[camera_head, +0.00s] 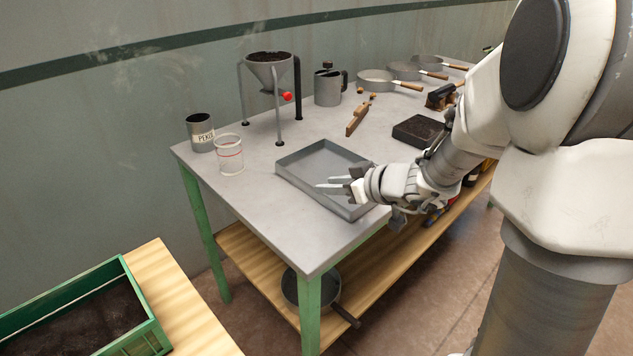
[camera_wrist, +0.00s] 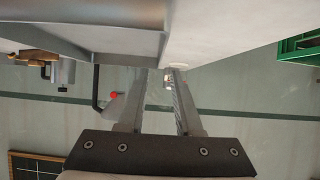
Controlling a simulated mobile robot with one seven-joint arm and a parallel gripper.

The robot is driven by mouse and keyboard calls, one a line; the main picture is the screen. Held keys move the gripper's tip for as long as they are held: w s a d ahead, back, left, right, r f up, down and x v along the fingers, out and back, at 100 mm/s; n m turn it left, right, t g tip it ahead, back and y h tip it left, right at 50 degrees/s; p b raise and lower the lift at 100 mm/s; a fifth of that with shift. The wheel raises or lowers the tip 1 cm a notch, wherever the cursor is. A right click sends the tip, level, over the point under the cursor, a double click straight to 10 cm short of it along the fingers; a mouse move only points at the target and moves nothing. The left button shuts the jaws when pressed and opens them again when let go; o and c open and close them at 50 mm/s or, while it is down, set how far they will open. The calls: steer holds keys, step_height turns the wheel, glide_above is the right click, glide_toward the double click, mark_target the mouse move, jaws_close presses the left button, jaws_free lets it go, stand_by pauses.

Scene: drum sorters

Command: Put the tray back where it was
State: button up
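The tray (camera_head: 290,173) is a shallow grey rectangular one with low walls, lying flat on the grey worktable near its front left part. It also shows at the upper left of the wrist view (camera_wrist: 115,40), where the scene appears upside down. My gripper (camera_head: 322,186) reaches in from the right, low over the tray's near side, its two fingers pointing left. In the wrist view the fingers (camera_wrist: 160,75) are apart, with a visible gap and nothing clearly held between them. The tray's corner lies close to one fingertip; I cannot tell whether they touch.
A clear beaker (camera_head: 229,155) and a labelled grey can (camera_head: 200,132) stand left of the tray. A funnel stand (camera_head: 268,75) is behind it. A dark block (camera_head: 418,130) lies to its right. The table's front left surface is clear. A green crate (camera_head: 150,308) is at lower left.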

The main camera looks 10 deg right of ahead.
steer(key=shift+v, duration=2.35)
steer(key=s+a+r+g, duration=0.3)
steer(key=s+a+g, duration=0.2)
steer(key=s+a, duration=0.45)
steer(key=s+d+r+m+h, duration=0.2)
steer(key=s+d+m+h, duration=0.5)
steer(key=s, duration=0.5)
step_height(320, 180, up, 22)
steer(key=p, duration=2.2)
steer(key=shift+s+d+r, duration=0.2)
steer(key=shift+s+d, duration=0.2)
steer(key=shift+d, duration=0.05)
